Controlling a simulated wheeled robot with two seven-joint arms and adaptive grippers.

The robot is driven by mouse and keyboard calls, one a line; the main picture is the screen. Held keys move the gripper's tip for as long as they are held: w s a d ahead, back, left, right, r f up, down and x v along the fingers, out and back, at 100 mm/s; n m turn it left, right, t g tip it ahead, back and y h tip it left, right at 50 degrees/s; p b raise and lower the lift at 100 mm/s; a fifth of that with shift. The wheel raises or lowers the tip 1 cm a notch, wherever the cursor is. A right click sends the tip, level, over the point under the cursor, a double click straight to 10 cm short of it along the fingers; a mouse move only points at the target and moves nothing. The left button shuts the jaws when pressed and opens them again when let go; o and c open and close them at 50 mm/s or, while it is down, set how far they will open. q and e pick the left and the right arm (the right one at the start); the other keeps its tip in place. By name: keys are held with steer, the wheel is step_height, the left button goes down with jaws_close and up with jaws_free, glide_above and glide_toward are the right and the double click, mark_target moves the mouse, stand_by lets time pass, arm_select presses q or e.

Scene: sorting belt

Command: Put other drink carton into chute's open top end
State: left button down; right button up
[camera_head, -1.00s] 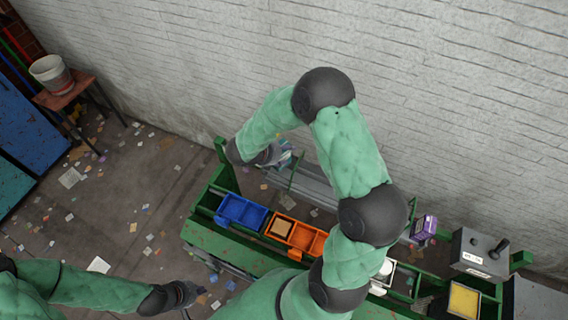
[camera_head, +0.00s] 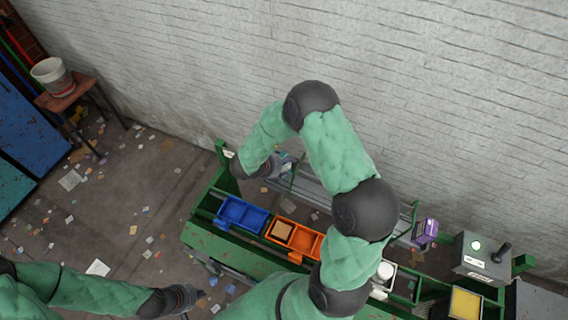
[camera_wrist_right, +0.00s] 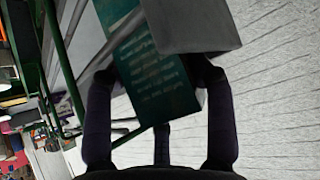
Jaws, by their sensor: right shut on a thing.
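My right gripper (camera_head: 284,161) is at the far left end of the chute (camera_head: 319,188), a grey sloped channel along the back of the belt frame. In the right wrist view my right gripper (camera_wrist_right: 155,85) is shut on a dark teal drink carton (camera_wrist_right: 160,75) with pale lettering, held tilted. A grey block overlaps the carton's upper part; I cannot tell what it is. In the head view the held carton is mostly hidden by the gripper. A purple carton (camera_head: 425,231) stands near the chute's right end. My left gripper (camera_head: 185,297) is low at the left, its fingers unclear.
A blue bin (camera_head: 241,214) and an orange bin (camera_head: 295,238) sit on the green belt frame (camera_head: 217,245). A grey control box (camera_head: 482,257) with a lit lamp and a yellow-topped box (camera_head: 464,303) stand at the right. The white brick wall is close behind.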

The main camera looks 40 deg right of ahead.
steer(key=shift+f, duration=0.4)
steer(key=o, duration=0.5)
steer(key=shift+s, duration=0.1)
steer(key=shift+r, duration=0.45)
steer(key=v, duration=1.2)
steer(key=shift+r+p, duration=0.25)
steer(key=shift+p, duration=0.1)
